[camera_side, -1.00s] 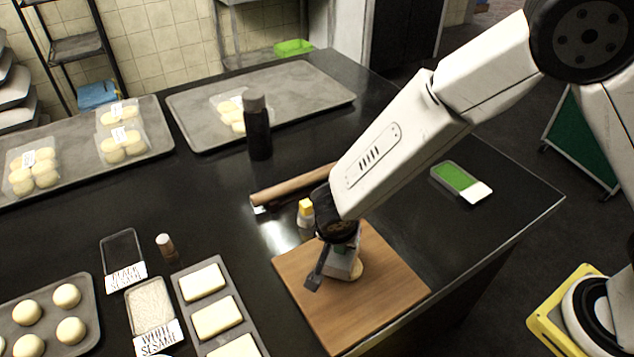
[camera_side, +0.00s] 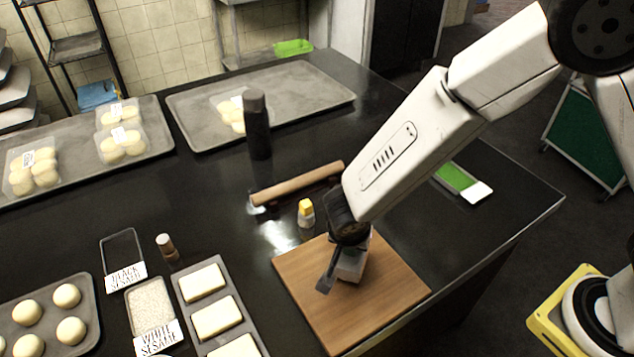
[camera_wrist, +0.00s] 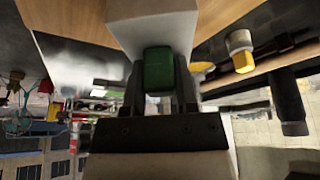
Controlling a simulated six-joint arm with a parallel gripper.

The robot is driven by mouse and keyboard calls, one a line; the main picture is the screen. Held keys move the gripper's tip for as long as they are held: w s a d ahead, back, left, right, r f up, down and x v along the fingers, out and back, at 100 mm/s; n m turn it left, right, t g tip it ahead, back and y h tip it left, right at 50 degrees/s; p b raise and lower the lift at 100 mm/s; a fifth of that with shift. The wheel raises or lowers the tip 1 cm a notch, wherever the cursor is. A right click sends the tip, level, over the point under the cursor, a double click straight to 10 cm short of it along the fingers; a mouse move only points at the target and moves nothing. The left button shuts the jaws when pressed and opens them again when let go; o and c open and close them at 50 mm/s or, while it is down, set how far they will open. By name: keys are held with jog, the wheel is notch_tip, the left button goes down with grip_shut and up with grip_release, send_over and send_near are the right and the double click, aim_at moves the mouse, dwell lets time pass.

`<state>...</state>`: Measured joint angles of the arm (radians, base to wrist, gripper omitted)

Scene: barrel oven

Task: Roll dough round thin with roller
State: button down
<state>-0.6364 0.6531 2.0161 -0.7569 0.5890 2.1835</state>
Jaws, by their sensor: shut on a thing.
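The wooden cutting board (camera_side: 300,265) lies at the front right of the counter. My gripper (camera_side: 348,250) is low over it, with its fingers (camera_wrist: 158,95) closed around the green grip (camera_wrist: 159,68) of a pale block-shaped tool (camera_wrist: 150,25). In the side view this tool (camera_side: 351,268) is at or just above the board; I cannot tell if it touches. The dough round is hidden in the side view; a yellow edge (camera_wrist: 201,67) beside the tool in the wrist view may be part of it. A wooden rolling pin (camera_side: 300,184) lies behind the board.
A yellow-capped bottle (camera_side: 306,214) stands at the board's back edge, and a tall dark bottle (camera_side: 257,125) stands further back. Butter blocks in a tray (camera_side: 236,292) sit left of the board. The board's front is clear.

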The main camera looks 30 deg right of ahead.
jog(key=shift+s+d+f, duration=0.2)
jog(key=shift+s+d, duration=0.45)
jog(key=shift+s, duration=0.1)
dwell(0.4)
jog(key=shift+w+a+r, duration=0.1)
jog(key=shift+w+a, duration=0.55)
jog(key=shift+w, duration=0.1)
jog(key=shift+w+a, duration=0.15)
jog(key=shift+w, duration=0.05)
jog(key=shift+w+a+f, duration=0.2)
jog(key=shift+w+a, duration=0.25)
jog(key=shift+w, duration=0.1)
